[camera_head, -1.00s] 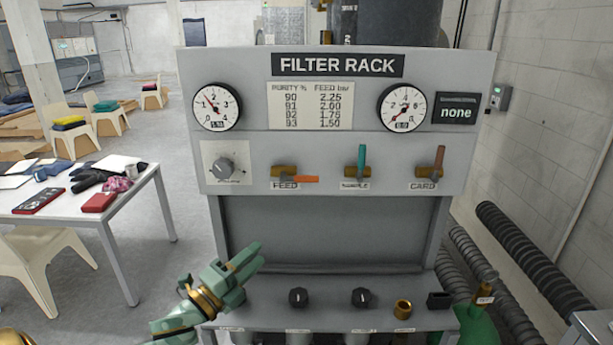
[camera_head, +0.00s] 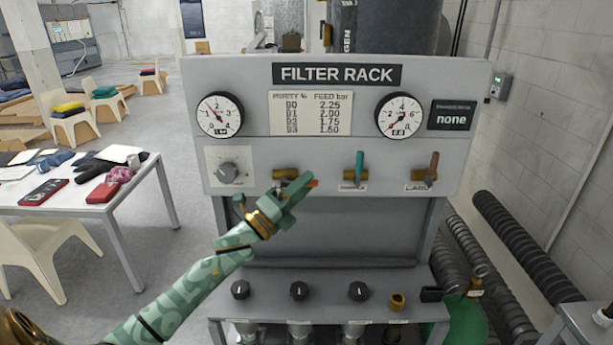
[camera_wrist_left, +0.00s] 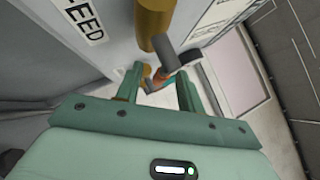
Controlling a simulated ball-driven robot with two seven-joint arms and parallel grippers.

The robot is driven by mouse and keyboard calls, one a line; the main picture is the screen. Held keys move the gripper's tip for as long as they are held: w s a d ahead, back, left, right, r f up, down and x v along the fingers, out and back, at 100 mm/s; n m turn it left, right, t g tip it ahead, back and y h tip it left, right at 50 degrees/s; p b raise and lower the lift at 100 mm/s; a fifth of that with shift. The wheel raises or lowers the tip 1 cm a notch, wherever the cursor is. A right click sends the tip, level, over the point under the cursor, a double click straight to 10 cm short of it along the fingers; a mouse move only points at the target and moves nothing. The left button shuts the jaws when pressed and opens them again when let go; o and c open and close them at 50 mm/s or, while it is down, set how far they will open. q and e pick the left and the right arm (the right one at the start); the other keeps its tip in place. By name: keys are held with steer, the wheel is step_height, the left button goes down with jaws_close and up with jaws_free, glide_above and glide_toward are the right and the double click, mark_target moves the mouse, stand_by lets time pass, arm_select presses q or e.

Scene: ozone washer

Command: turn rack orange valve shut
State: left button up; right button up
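The orange valve, marked FEED, is on the front panel of the filter rack (camera_head: 340,100). Its orange handle (camera_head: 314,183) points right, mostly hidden behind my left gripper (camera_head: 298,187) in the head view. In the left wrist view the handle (camera_wrist_left: 158,80) lies between the two spread fingers (camera_wrist_left: 158,92), below the brass valve body (camera_wrist_left: 154,22). The fingers stand apart, with gaps beside the handle; exact contact cannot be told. My right gripper is not in view.
A teal-handled valve (camera_head: 360,166) and a brown-handled valve (camera_head: 433,167) stand to the right on the same panel. A grey knob (camera_head: 229,172) is to the left. Several black knobs line the lower shelf (camera_head: 330,290). A cluttered white table (camera_head: 140,200) stands left.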

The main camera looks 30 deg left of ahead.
arm_select(q)
steer(key=shift+w+d+r, duration=0.2)
steer(key=shift+w+r, duration=0.05)
steer(key=shift+w, duration=0.4)
jaws_close()
